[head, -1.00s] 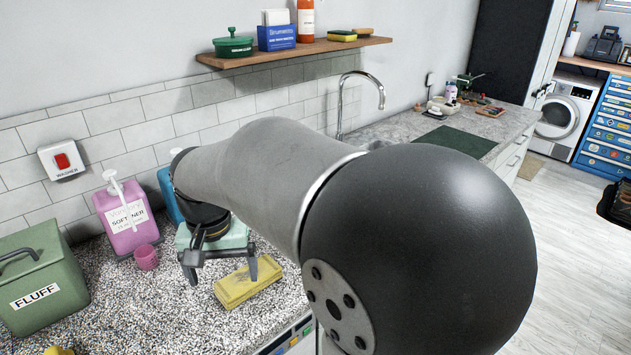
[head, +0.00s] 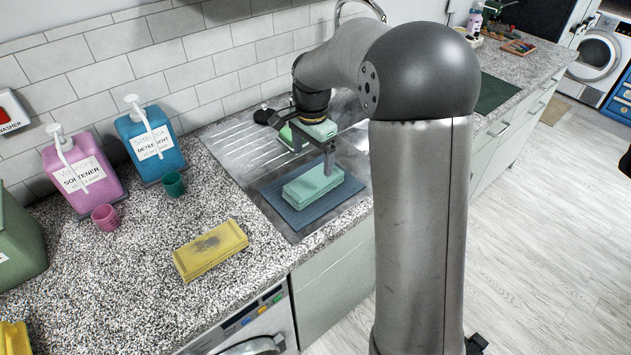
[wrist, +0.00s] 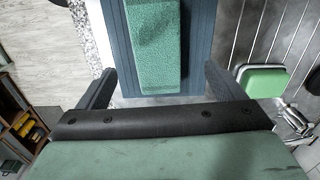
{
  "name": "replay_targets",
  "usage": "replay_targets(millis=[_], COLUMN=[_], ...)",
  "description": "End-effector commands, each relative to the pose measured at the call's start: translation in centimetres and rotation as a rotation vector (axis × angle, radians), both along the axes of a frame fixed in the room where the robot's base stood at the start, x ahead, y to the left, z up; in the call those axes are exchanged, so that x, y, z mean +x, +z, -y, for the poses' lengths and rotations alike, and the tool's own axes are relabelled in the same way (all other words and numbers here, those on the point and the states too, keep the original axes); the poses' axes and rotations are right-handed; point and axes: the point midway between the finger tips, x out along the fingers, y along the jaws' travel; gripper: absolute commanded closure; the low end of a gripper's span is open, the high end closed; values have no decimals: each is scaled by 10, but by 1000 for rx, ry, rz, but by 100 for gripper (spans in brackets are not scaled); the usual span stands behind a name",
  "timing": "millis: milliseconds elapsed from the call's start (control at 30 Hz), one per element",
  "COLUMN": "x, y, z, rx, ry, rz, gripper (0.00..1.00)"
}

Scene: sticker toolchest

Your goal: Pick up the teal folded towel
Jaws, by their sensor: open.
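The teal folded towel (head: 313,186) lies flat on a dark blue ribbed mat (head: 288,213) beside the metal drainer. In the wrist view the towel (wrist: 153,45) lies lengthwise ahead of my gripper, its near end just beyond the line between the fingers. My gripper (head: 313,158) is open and empty, at the back side of the towel in the head view. In the wrist view my gripper (wrist: 160,75) has one finger on each side of the towel's line, apart from it. The exact height above the towel is hard to tell.
A green-topped object (wrist: 262,80) sits on the drainer beside the right finger. A yellow folded towel (head: 210,249) lies on the speckled counter. Pink (head: 82,175) and blue (head: 150,143) pump bottles with small cups stand by the wall. Counter between is clear.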

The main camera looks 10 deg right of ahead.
Motion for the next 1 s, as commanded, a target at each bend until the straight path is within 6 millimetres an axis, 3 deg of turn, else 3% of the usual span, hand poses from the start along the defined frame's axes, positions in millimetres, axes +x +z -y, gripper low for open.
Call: replay_targets(millis=[100, 367, 633, 967, 1000], x=[0, -2, -6, -5, -5], y=[-19, -38, -76, -84, -84], z=[0, 0, 0, 0, 0], rx=[0, 0, 0, 0, 0], ry=[1, 1, 1, 1, 2], rz=[-2, -2, -4, 1, 1], gripper=[11, 11, 11, 11, 22])
